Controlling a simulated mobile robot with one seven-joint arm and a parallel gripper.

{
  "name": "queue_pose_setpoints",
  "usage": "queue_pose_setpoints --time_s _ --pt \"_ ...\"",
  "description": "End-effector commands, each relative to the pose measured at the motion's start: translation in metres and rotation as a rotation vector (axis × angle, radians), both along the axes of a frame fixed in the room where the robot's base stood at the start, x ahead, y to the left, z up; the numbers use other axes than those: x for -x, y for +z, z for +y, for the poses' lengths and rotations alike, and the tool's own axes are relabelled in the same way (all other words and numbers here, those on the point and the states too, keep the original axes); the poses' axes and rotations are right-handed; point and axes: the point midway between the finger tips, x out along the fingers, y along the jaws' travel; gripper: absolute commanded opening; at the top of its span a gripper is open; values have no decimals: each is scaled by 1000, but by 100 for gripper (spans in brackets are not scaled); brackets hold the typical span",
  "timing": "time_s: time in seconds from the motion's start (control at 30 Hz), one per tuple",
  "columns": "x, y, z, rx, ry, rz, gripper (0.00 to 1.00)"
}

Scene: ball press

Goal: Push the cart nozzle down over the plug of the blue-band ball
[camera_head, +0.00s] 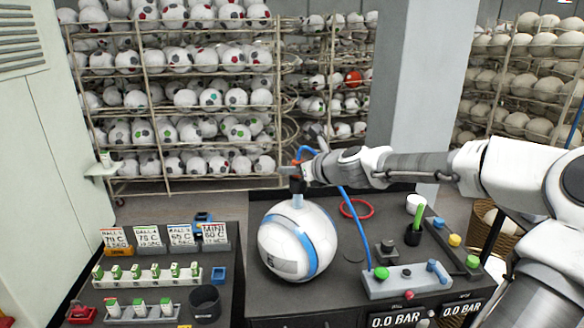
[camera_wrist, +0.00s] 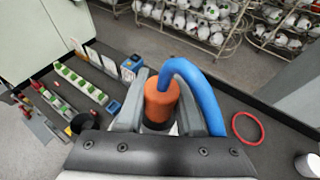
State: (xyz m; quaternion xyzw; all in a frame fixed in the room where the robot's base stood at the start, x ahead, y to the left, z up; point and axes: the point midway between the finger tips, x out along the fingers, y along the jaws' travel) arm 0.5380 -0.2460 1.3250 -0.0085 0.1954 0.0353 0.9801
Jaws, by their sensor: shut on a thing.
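The white ball with the blue band (camera_head: 283,243) stands on the dark cart top, with a pale plug (camera_head: 297,202) standing up from its top. My gripper (camera_head: 298,172) is above the ball and shut on the nozzle (camera_head: 297,186). In the wrist view the orange nozzle body (camera_wrist: 160,103) sits between the two grey fingers (camera_wrist: 160,112). The nozzle is upright and its black lower end is right over the plug. I cannot tell how far it covers the plug. A blue hose (camera_head: 357,221) runs from the nozzle to the cart; the fingers hide part of the nozzle.
A red ring (camera_head: 357,209) lies behind the ball. A grey button box (camera_head: 405,281) and a black cup with a green tool (camera_head: 413,237) stand to the right. Two displays below read 0.0 BAR. A side bench with cards, plug trays (camera_head: 148,275) and a black bin (camera_head: 205,302) is left.

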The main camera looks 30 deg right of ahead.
Motion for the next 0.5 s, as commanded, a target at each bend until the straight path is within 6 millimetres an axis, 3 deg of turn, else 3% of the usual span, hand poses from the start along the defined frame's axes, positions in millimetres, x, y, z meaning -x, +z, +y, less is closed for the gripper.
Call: queue_pose_setpoints --time_s 0.5 --pt "0 -14 0 0 0 0 0"
